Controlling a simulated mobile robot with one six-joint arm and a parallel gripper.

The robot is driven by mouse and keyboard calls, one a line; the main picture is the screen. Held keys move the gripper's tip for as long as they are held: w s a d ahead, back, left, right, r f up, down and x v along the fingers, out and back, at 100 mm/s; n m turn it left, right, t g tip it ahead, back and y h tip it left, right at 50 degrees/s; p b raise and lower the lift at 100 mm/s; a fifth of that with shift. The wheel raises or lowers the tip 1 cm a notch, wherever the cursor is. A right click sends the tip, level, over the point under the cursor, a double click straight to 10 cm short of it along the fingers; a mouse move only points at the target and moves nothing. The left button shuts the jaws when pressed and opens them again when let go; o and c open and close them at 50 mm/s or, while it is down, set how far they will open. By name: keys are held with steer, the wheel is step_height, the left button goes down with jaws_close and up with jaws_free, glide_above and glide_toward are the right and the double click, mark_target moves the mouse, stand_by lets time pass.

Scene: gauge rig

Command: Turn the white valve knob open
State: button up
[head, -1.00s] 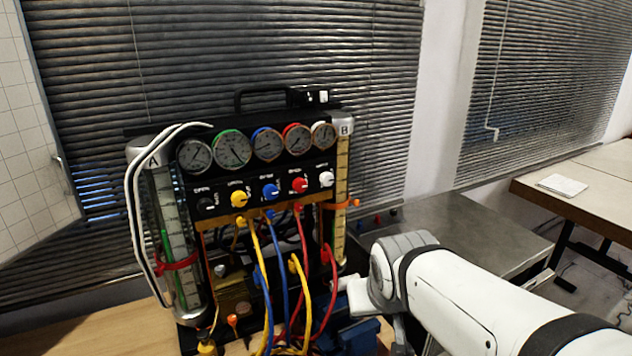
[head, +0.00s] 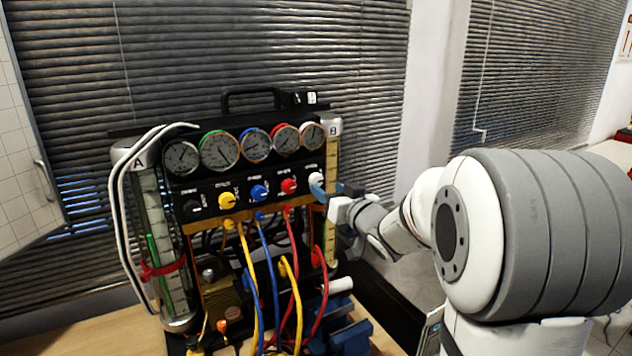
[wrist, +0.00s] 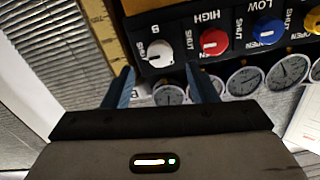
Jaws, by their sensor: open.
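The white valve knob (head: 316,180) is at the right end of the knob row on the black gauge panel. In the wrist view, which shows the panel upside down, the white knob (wrist: 158,54) lies just beyond and between my fingertips. My gripper (wrist: 160,72) is open, with a blue finger on each side and nothing between them. In the head view my gripper (head: 322,190) is close in front of the knob and partly covers it. I cannot tell whether the fingers touch the knob.
Red (head: 289,186), blue (head: 259,193), yellow (head: 227,201) and black (head: 192,208) knobs continue the row to the left. Several round gauges sit above them. Coloured hoses hang below the panel. The scaled column B (head: 333,150) stands right beside the white knob.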

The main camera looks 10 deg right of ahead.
mark_target(318, 181)
steer(key=p+x, duration=0.1)
steer(key=x, duration=0.5)
steer(key=shift+w, duration=0.15)
steer(key=c, duration=1)
steer(key=shift+o, duration=0.2)
